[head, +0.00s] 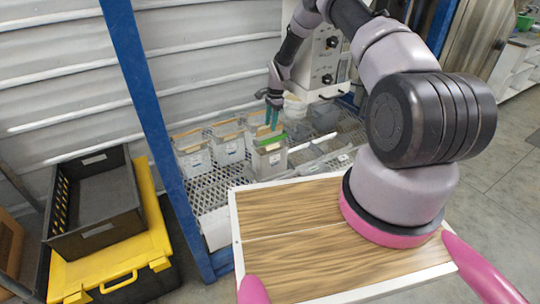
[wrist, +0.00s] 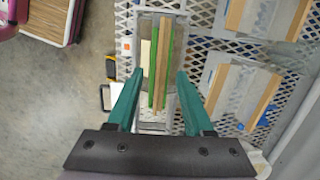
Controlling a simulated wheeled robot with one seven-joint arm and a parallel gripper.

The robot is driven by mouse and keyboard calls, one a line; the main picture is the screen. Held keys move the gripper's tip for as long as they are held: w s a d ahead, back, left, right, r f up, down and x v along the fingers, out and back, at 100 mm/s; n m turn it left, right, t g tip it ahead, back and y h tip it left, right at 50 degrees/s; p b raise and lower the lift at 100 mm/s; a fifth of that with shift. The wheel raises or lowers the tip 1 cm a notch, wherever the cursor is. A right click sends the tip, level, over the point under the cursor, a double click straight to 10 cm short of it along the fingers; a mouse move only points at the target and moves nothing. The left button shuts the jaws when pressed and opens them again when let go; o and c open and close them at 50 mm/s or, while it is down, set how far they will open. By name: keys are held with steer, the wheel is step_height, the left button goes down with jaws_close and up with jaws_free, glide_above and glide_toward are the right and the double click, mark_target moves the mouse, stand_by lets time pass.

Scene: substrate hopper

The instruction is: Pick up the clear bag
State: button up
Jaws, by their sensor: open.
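A clear bag (head: 270,162) with a green strip and a wooden strip along its top stands upright on a metal mesh shelf. In the wrist view the bag (wrist: 148,27) lies beyond and between my fingers, with its green and wooden strips running lengthwise. My gripper (head: 272,118) is above the bag's top and points down. In the wrist view my gripper (wrist: 160,75) is open, with one teal finger on each side of the strips. I cannot tell how far down the fingers reach beside the strips. The lower part of the bag is partly hidden in the wrist view.
Similar clear bags with wooden strips (head: 193,160) stand to the left on the mesh shelf (head: 205,187). A blue post (head: 148,95) rises at the shelf's near left. A white machine (head: 325,60) stands behind. A black crate (head: 95,205) sits on a yellow-lidded box (head: 120,255).

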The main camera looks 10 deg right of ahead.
mark_target(269, 130)
steer(key=shift+a+f, duration=0.15)
steer(key=shift+f, duration=0.75)
steer(key=shift+a+f, duration=0.15)
steer(key=shift+f, duration=0.75)
steer(key=shift+f, duration=0.25)
jaws_close()
stand_by(0.4)
steer(key=shift+w+r, duration=0.1)
